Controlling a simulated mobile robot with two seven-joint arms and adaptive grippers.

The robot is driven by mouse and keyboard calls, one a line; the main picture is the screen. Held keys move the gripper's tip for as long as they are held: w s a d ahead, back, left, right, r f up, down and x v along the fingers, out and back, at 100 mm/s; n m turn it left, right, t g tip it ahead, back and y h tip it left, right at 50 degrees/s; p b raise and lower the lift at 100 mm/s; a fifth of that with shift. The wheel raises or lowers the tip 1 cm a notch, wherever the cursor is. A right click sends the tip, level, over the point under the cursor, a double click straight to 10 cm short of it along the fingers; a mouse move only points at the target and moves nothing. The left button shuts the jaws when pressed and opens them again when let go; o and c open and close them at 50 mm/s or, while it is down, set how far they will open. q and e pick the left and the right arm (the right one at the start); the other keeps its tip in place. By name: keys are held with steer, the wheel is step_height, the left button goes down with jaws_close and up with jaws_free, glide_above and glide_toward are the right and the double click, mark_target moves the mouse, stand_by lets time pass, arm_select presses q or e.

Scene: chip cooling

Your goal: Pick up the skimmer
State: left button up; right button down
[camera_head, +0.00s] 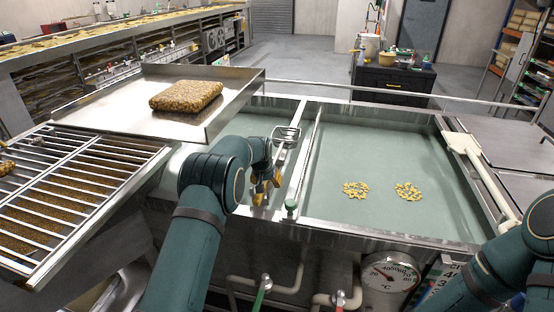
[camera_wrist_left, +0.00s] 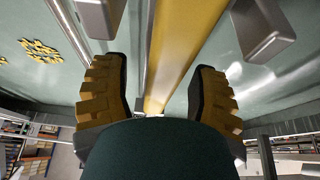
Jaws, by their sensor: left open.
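The skimmer (camera_head: 286,134) has a wire basket and lies in the left part of the pale green basin, near the divider. Its handle runs toward the near side and is partly hidden by my left gripper (camera_head: 267,188). In the left wrist view, a long yellowish bar (camera_wrist_left: 184,45), which looks like the handle, passes between the two yellow-padded fingers of the gripper (camera_wrist_left: 158,92). The fingers are apart, with gaps to the bar on both sides. My right arm shows at the lower right of the head view, but its gripper is out of the picture.
The basin's metal divider (camera_head: 305,165) stands just right of the gripper. Two clusters of chips (camera_head: 355,189) lie in the right compartment. A white long-handled paddle (camera_head: 482,172) lies along the right edge. A metal tray (camera_head: 122,110) with a brown block (camera_head: 186,96) is at left.

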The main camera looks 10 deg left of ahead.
arm_select(q)
jaws_close()
